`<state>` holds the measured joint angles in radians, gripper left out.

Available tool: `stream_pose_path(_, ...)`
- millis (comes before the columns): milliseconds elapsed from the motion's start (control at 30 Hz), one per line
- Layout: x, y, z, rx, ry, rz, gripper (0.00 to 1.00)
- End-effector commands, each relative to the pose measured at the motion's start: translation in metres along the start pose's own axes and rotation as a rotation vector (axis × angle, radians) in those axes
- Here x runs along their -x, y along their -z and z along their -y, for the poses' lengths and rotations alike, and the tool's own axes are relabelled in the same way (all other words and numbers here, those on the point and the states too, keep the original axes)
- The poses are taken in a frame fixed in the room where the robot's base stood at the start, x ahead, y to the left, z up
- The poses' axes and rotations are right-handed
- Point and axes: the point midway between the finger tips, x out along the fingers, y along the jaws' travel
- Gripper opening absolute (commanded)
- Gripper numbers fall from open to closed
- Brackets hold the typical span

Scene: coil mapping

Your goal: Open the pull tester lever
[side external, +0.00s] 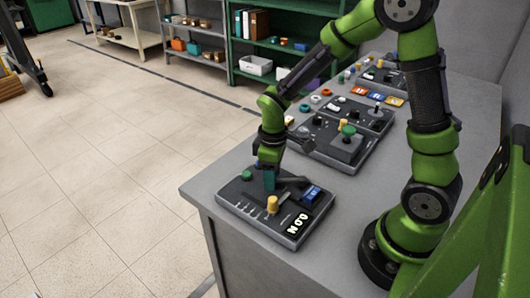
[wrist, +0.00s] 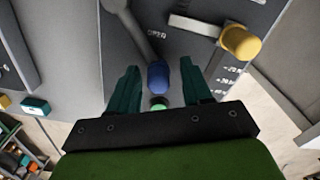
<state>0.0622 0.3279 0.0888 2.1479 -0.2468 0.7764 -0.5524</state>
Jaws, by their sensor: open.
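My gripper (side external: 269,180) is open and low over the near dark control panel (side external: 237,203). In the wrist view its two teal fingers (wrist: 160,68) stand on either side of a blue knob (wrist: 158,77), with a visible gap on each side. The knob caps a grey lever arm (wrist: 132,25) beside the word "OPEN"; this looks like the pull tester lever. A second lever with a yellow knob (wrist: 241,41) is at the upper right of that view, and its knob also shows in the side view (side external: 272,204).
More panels with knobs (side external: 348,131) stand farther along the grey table (side external: 332,260). The table's left edge is close to the near panel.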

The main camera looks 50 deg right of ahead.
Motion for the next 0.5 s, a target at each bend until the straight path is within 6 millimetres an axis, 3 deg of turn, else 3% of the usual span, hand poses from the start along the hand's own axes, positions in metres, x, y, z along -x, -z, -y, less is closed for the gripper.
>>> stream_pose_path(233,0.026,0.001,-0.001,-0.001,-0.003,-0.005,0.49)
stream_pose_path(500,0.092,0.001,-0.001,-0.001,-0.004,-0.008,0.49)
